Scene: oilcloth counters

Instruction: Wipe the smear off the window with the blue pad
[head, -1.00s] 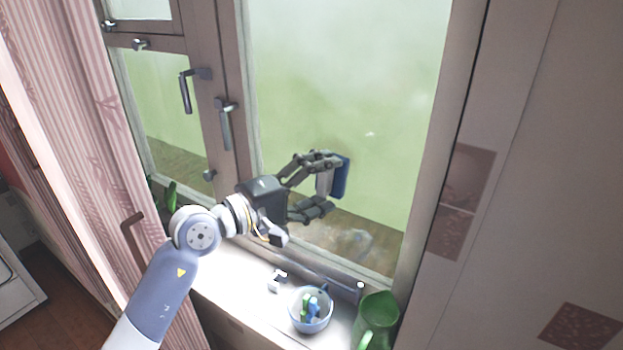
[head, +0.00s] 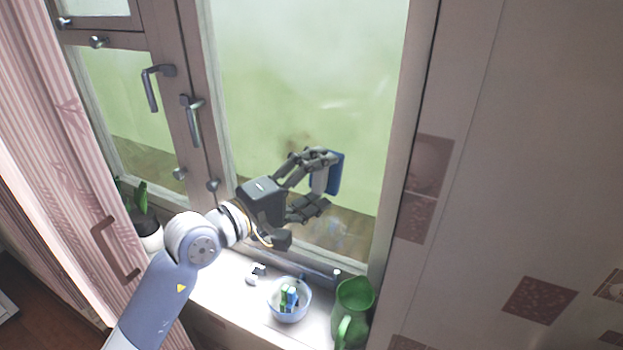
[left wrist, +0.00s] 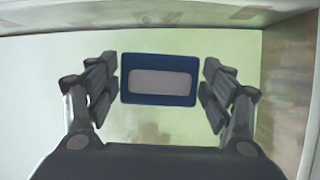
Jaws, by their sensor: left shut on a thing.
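The blue pad (head: 336,174) is a rectangular block with a pale handle, upright in front of the large right window pane (head: 310,70). My left gripper (head: 328,180) is shut on its handle. In the left wrist view the pad (left wrist: 158,98) lies between the fingers (left wrist: 158,90), its blue rim around the pale handle. I cannot tell whether it touches the glass. A faint brownish smear (head: 297,143) shows on the glass left of the pad, just above the fingers; it also shows below the pad in the left wrist view (left wrist: 148,132). My right gripper is not in view.
On the sill (head: 225,292) below stand a blue bowl (head: 289,308) with small items and a green jug (head: 353,305). Window handles (head: 192,120) stick out left of the pane. A pink curtain (head: 50,150) hangs at the left, a potted plant (head: 148,228) beside it.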

